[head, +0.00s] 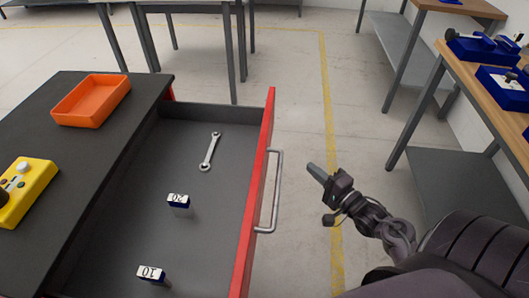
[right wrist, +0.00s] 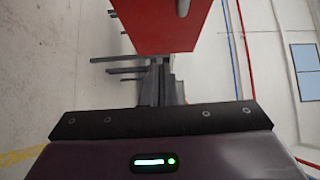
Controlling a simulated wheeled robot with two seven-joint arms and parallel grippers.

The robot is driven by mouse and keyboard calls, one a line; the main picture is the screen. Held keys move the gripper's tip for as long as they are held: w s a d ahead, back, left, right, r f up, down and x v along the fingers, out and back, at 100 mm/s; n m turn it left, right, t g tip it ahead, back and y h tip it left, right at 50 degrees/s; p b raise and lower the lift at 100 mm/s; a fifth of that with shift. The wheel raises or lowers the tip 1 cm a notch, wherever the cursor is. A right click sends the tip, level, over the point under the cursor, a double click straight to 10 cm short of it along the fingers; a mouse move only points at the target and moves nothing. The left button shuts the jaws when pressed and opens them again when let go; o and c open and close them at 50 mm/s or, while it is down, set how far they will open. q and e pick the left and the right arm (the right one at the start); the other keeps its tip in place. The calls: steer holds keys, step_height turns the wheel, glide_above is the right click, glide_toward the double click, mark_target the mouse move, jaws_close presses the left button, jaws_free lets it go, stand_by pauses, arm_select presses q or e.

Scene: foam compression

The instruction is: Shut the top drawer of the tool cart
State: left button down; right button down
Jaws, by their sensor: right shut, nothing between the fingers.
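The top drawer (head: 225,215) of the tool cart (head: 90,150) stands pulled out, with its red front facing right and a grey bar handle (head: 276,192) on it. A wrench (head: 210,151) and two small labelled blocks, 20 (head: 179,204) and 10 (head: 153,275), lie inside. My right gripper (head: 313,171) is shut and empty, to the right of the handle and apart from it in the head view. In the right wrist view a red panel (right wrist: 165,28) shows beyond the fingers (right wrist: 160,85). My left gripper is not in view.
An orange tray (head: 92,101) and a yellow control box (head: 27,190) sit on the cart top. A workbench (head: 470,65) with blue fixtures (head: 485,48) stands at the right, and another table stands behind.

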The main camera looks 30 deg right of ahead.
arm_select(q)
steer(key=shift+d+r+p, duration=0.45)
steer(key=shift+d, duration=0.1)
arm_select(e)
steer(key=w+a, duration=0.4)
steer(key=w, duration=0.8)
steer(key=shift+a, duration=0.15)
steer(key=shift+w+r, duration=0.1)
steer(key=shift+a, duration=0.1)
